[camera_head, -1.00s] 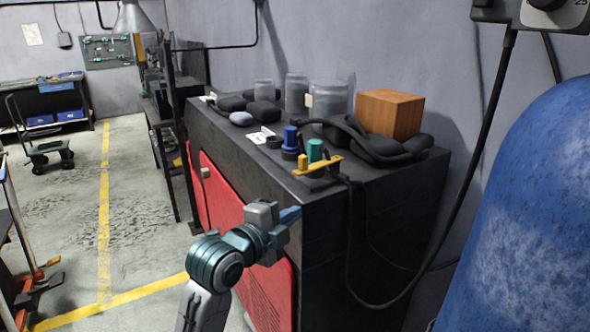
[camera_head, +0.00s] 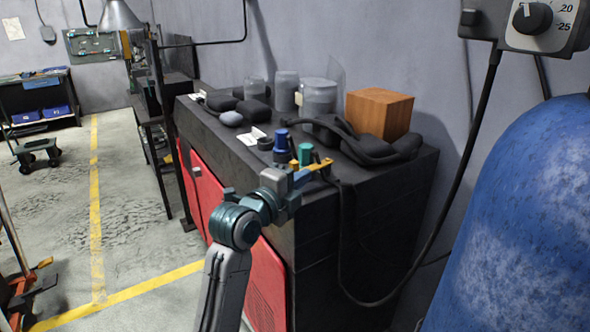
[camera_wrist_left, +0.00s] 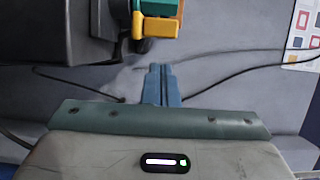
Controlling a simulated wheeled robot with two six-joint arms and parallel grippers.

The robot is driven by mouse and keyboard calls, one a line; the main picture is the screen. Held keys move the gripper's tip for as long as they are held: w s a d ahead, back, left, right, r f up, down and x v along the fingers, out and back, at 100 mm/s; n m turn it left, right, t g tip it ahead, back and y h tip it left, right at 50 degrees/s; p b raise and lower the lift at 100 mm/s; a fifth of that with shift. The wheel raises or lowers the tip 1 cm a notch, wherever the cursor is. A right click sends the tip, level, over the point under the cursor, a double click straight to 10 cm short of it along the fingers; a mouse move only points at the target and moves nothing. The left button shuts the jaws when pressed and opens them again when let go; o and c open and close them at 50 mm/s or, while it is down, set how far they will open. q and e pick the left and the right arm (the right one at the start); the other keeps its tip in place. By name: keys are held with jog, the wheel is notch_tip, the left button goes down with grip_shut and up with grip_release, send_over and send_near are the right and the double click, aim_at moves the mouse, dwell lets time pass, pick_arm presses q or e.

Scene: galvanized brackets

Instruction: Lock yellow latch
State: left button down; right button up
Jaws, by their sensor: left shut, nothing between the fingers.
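The yellow latch (camera_head: 320,168) is at the front edge of the dark cabinet top, next to a green knob (camera_head: 305,153) and a blue knob (camera_head: 281,141). In the left wrist view the yellow latch (camera_wrist_left: 155,27) shows at the top centre, with a green part above it. My left gripper (camera_head: 297,183) is just in front of the latch in the head view and hides part of its lower end. In the wrist view its blue fingers (camera_wrist_left: 160,84) are shut and empty, below the latch with a visible gap. My right gripper is not in view.
The dark cabinet (camera_head: 350,215) with red doors (camera_head: 265,275) carries a wooden block (camera_head: 379,115), glass jars (camera_head: 287,91) and black padded pieces. A black cable (camera_head: 432,240) hangs at its right. A large blue tank (camera_head: 525,220) stands at the right.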

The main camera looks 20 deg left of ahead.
pick_arm(q)
jog(key=shift+w+a, duration=0.2)
jog(key=shift+a, duration=0.25)
jog(key=shift+w+a, duration=0.2)
jog(key=shift+a, duration=0.25)
jog(key=shift+w+a, duration=0.25)
jog(key=shift+a, duration=0.25)
jog(key=shift+w+a, duration=0.2)
jog(key=shift+a, duration=0.25)
jog(key=shift+d+r, duration=0.1)
